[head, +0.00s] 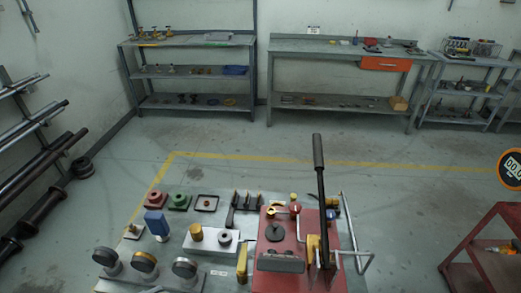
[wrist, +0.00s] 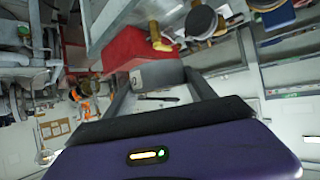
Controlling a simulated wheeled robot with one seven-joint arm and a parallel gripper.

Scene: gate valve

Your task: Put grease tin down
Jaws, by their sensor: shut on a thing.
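In the wrist view my gripper (wrist: 160,84) has its two dark fingers on either side of a short grey cylinder, which looks like the grease tin (wrist: 157,73). Neither my gripper nor the held tin can be made out in the head view. The wrist view is tilted, so I cannot tell how far the tin is from any surface.
A tall black lever (head: 319,170) rises there. A red cart (head: 490,262) stands right. Shelves (head: 190,75) line the back wall; the floor between is clear.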

